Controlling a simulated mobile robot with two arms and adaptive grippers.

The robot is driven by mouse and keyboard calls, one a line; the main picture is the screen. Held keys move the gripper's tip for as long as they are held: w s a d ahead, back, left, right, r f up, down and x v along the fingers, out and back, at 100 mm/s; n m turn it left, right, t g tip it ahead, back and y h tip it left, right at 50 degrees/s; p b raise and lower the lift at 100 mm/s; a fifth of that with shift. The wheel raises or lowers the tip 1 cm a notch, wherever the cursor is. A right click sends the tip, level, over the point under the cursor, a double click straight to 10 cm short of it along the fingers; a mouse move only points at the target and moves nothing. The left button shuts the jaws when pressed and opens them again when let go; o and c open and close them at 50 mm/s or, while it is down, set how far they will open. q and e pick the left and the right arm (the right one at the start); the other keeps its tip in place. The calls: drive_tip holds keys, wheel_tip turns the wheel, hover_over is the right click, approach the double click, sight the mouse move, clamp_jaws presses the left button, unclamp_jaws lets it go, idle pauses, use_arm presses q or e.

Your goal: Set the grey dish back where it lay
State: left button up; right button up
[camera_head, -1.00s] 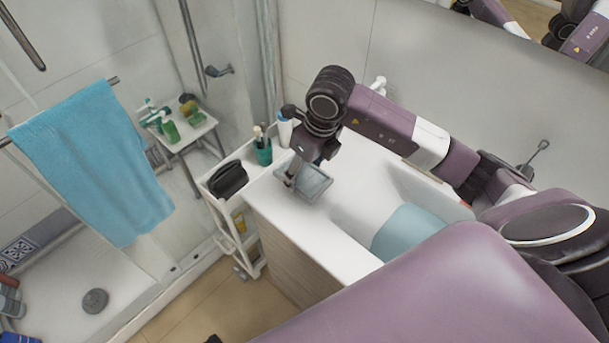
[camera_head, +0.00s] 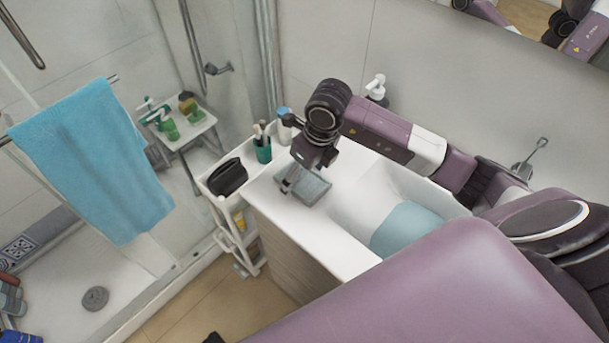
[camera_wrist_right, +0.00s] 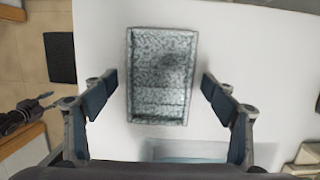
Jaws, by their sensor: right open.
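The grey dish (camera_head: 314,189) is a shallow rectangular tray with a speckled surface. It is over the white counter top (camera_head: 349,179), near its left end. In the right wrist view the dish (camera_wrist_right: 160,75) lies between the two spread fingers of my right gripper (camera_wrist_right: 160,84), with a gap on each side. That gripper is open, pointing down. In the head view its fingers (camera_head: 291,180) are at the dish's left side and partly hide it. A dark hand at the left edge of the right wrist view looks like my left gripper (camera_wrist_right: 25,115); its fingers are unclear.
A white cart (camera_head: 214,190) left of the counter carries a black bag (camera_head: 228,178) and a green cup (camera_head: 263,152). A soap dispenser (camera_head: 376,88) stands behind my right arm. The basin with light blue inside (camera_head: 405,228) is to the right.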

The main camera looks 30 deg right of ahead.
sight(312, 187)
drive_tip(key=shift+r, duration=0.4)
drive_tip(key=b+v, duration=0.3)
drive_tip(key=v, duration=0.8)
drive_tip(key=shift+r, duration=0.3)
